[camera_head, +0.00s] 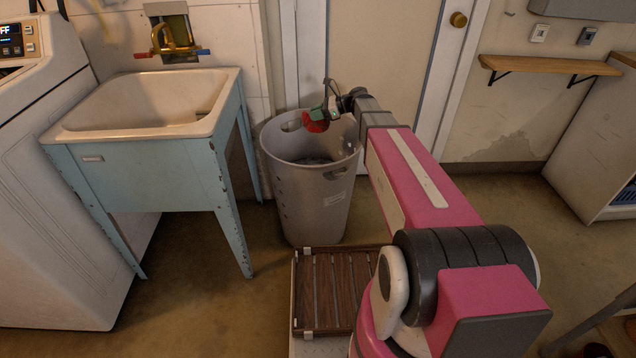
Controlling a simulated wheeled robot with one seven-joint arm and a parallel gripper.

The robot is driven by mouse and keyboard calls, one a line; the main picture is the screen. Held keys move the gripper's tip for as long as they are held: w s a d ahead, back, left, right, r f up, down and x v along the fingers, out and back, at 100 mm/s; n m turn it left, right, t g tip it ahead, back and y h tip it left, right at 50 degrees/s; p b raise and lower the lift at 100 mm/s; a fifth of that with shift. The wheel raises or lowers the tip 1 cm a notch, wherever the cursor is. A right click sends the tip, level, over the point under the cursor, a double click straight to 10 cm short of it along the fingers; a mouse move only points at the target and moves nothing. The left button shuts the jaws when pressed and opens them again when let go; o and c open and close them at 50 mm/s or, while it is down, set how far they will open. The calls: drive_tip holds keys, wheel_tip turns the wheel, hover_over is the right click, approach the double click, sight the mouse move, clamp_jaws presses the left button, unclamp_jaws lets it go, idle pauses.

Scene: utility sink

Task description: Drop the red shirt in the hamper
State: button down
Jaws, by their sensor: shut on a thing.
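The hamper (306,205) is a tall grey plastic bin with handle holes, standing upright on the floor between the sink and the door. Some dark, unclear contents show down inside it. The red shirt (315,124) is a small bunched red piece above the hamper's opening, near its back rim. My gripper (322,116) is over the hamper's mouth and shut on the red shirt. The fingertips are small and partly hidden by the cloth and the wrist.
A utility sink (150,105) on blue legs stands left of the hamper, with a white washing machine (45,170) beyond it. A slatted wooden rack (335,290) is in front of the hamper. A door (385,60) is behind. Floor to the right is open.

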sight(316, 123)
drive_tip(key=shift+f, duration=2.25)
drive_tip(key=c, duration=0.8)
unclamp_jaws()
drive_tip(key=shift+c, duration=0.2)
drive_tip(key=v, duration=1.1)
